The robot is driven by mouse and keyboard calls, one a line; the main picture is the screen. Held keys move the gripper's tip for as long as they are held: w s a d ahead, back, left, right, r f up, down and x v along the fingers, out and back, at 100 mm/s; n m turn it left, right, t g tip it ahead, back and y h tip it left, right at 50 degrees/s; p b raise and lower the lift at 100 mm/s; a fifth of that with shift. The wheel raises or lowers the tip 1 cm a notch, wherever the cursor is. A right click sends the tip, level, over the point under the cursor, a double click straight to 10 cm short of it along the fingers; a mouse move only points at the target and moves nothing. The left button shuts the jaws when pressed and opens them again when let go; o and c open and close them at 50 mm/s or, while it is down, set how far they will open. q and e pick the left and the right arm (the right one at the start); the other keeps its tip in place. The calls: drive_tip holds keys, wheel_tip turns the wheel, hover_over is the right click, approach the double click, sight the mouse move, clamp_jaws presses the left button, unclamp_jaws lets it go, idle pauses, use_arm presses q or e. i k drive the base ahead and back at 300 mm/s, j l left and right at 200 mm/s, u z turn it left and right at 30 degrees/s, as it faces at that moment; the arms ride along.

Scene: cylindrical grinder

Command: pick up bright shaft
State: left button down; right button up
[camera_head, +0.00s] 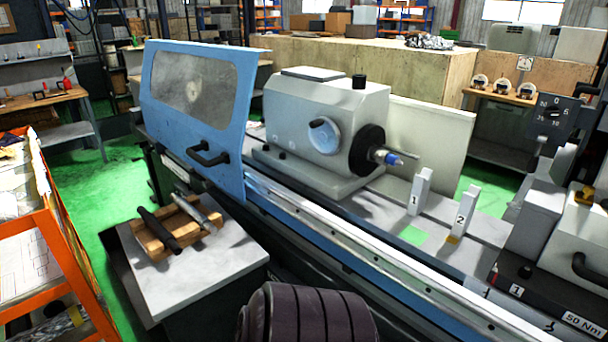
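The bright shaft (194,214) is a slim silver bar. It lies across a wooden rack (152,247) on a small grey-topped table in the lower left. A dark shaft (160,229) lies beside it on the left, on the same rack, roughly parallel to it. The two shafts look apart from each other. Neither of my grippers shows in the head view, and nothing touches the bright shaft.
The grey tabletop (198,283) is bare in front of the rack. The grinder's blue door (235,130) with a black handle stands just behind the table. An orange-framed rack (60,240) stands at the left. Numbered supports (415,195) stand on the grinder bed.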

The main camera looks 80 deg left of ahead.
sight(196, 215)
drive_tip(key=u, duration=3.5)
drive_tip(key=z, duration=1.5)
drive_tip(key=u, duration=1.5)
drive_tip(key=i+l+u, duration=0.15)
drive_tip(key=u, duration=0.25)
drive_tip(key=i+l+u, duration=0.25)
drive_tip(key=u, duration=0.2)
drive_tip(key=i+l+u, duration=0.15)
drive_tip(key=l+u, duration=0.25)
drive_tip(key=j, duration=0.15)
